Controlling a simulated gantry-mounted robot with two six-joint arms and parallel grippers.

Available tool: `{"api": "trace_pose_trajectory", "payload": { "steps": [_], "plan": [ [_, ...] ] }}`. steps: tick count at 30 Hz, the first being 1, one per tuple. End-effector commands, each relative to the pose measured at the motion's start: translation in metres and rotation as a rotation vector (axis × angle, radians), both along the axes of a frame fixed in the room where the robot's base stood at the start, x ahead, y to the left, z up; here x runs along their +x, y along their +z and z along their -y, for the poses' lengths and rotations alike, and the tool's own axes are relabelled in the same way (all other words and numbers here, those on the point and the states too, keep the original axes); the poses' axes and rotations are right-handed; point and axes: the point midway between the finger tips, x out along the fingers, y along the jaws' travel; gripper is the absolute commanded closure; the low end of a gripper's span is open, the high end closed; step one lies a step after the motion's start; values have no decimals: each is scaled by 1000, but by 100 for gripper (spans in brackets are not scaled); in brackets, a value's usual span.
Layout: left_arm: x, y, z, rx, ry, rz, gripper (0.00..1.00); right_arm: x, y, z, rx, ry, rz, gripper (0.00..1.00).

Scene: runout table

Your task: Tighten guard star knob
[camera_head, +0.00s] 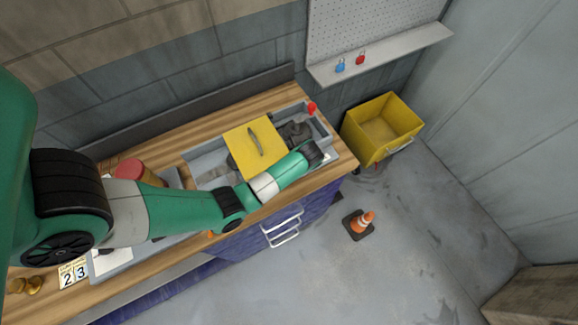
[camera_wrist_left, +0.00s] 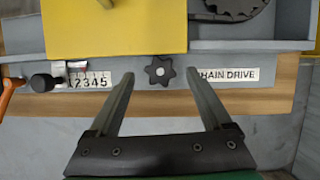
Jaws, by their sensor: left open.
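The black star knob (camera_wrist_left: 159,70) with a pale centre sits on the grey front panel below the yellow guard (camera_wrist_left: 115,25) in the left wrist view. The guard also shows in the head view (camera_head: 243,149), lying over the grey machine tray. My left gripper (camera_wrist_left: 160,76) is open. Its two fingers lie to the left and right of the knob in the picture, with gaps on both sides; whether the tips reach its depth, I cannot tell. In the head view my left gripper (camera_head: 314,152) is at the tray's right front, and the knob is hidden. My right gripper is out of view.
A "CHAIN DRIVE" label (camera_wrist_left: 229,75) is right of the knob, partly covered by a finger. A number counter (camera_wrist_left: 90,81) and an orange lever (camera_wrist_left: 8,93) are left. A yellow bin (camera_head: 372,152) stands past the bench end; a cone (camera_head: 363,221) stands on the floor.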

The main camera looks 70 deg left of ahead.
Motion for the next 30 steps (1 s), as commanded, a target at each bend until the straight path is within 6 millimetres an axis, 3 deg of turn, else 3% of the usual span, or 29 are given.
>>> {"api": "trace_pose_trajectory", "payload": {
  "steps": [3, 11, 25, 30],
  "plan": [
    [-1, -11, -4, 0, 1, 0, 17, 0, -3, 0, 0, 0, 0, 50],
    [-1, -12, -5, 0, 1, 1, 17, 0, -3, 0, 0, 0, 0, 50],
    [-1, -12, -5, 0, 1, 1, 98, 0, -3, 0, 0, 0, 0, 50],
    [-2, -8, -5, 0, -33, -1, 100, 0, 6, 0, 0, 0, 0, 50]
  ]
}}
